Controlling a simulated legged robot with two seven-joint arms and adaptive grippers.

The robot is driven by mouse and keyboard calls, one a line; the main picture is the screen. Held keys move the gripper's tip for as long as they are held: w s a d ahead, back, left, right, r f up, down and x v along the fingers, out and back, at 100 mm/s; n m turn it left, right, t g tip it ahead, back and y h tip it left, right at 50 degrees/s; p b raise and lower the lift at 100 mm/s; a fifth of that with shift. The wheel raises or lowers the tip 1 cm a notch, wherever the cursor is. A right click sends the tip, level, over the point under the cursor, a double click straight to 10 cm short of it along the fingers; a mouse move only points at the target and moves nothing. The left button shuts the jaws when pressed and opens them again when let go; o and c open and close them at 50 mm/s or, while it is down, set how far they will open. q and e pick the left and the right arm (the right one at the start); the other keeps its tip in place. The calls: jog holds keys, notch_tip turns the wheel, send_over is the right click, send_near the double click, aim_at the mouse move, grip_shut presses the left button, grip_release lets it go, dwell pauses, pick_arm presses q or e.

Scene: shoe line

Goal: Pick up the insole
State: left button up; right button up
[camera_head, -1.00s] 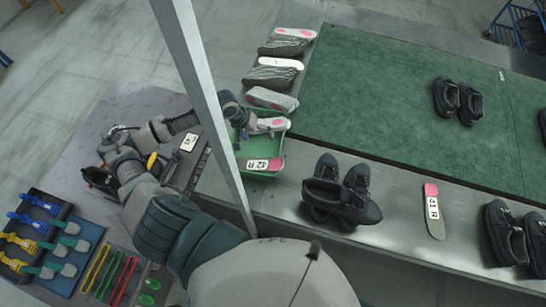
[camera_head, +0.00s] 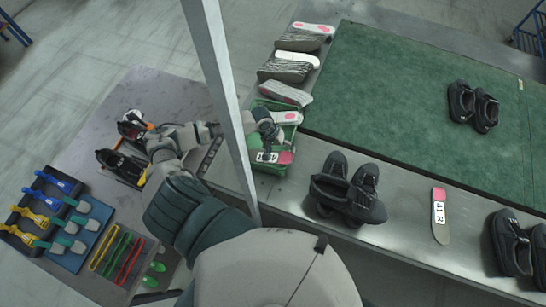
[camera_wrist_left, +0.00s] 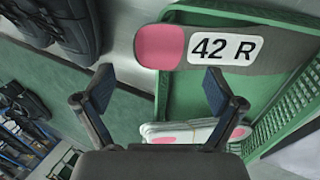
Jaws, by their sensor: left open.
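A grey insole with a pink end and a white "42 R" label (camera_head: 285,158) lies across the near end of a green crate (camera_head: 270,170). My left gripper (camera_head: 269,139) is over the crate, just beyond the insole. In the left wrist view the insole (camera_wrist_left: 157,47) crosses the top of the picture, ahead of the open fingertips (camera_wrist_left: 158,84). The gap between the fingers is empty, and neither finger visibly holds the insole. My right gripper is not in view.
Other pale insoles (camera_wrist_left: 180,131) lie deeper in the crate. Another insole marked "41 R" (camera_head: 440,217) lies on the metal bench. A pair of black shoes (camera_head: 345,190) stands between. A grey post (camera_head: 222,90) rises beside my left arm.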

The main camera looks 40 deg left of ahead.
aim_at(285, 156)
pick_arm(q)
jog(key=x, duration=0.4)
jog(key=shift+d, duration=0.15)
jog(key=shift+r, duration=0.1)
jog(key=c, duration=1.1)
jog(key=shift+c, duration=0.2)
